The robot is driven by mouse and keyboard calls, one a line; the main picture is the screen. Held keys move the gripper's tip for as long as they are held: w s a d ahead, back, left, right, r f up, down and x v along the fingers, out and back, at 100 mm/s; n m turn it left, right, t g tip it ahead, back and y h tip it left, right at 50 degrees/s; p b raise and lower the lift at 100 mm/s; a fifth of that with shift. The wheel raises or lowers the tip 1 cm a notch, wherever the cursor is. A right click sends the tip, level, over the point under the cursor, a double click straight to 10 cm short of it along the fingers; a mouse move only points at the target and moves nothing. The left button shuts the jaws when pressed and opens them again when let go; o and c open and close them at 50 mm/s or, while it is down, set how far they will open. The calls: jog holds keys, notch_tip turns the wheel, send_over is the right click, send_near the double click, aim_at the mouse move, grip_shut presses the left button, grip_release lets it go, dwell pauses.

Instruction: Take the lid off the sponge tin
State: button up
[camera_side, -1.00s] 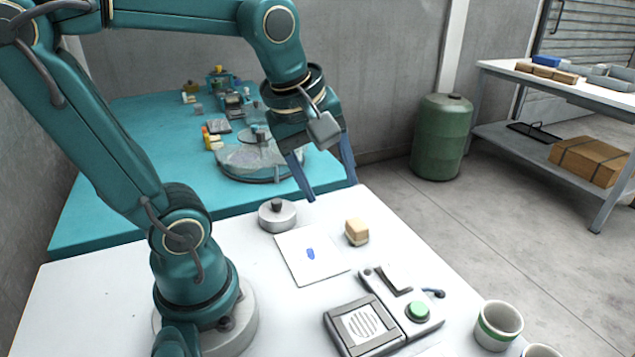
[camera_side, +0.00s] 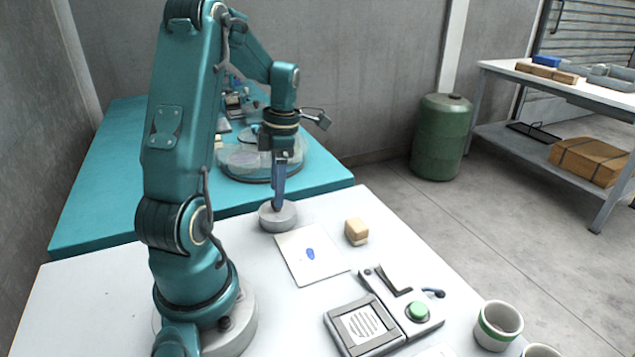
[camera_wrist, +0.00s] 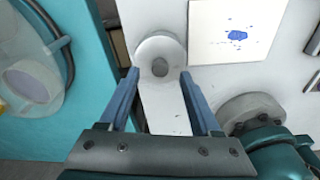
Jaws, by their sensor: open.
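The sponge tin is a low round grey tin with its lid (camera_side: 278,217) on, standing on the white table near its far edge. A dark knob sits on the middle of the lid and shows in the wrist view (camera_wrist: 160,67). My gripper (camera_side: 278,203) points down over the tin, fingers at about the knob in the side view. In the wrist view its two fingers (camera_wrist: 158,75) are apart, one on each side of the knob's line. Whether a finger touches the knob I cannot tell. The inside of the tin is hidden.
A white sheet with a blue mark (camera_side: 310,256) lies right of the tin. Beyond it stands a tan block brush (camera_side: 356,231). A grey device with a green button (camera_side: 418,310) and a green-banded cup (camera_side: 497,325) are nearer. A teal bench (camera_side: 110,190) adjoins behind.

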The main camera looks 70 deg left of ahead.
jog(key=shift+s+f, duration=0.1)
jog(key=shift+f, duration=1.05)
jog(key=shift+c, duration=0.2)
grip_shut()
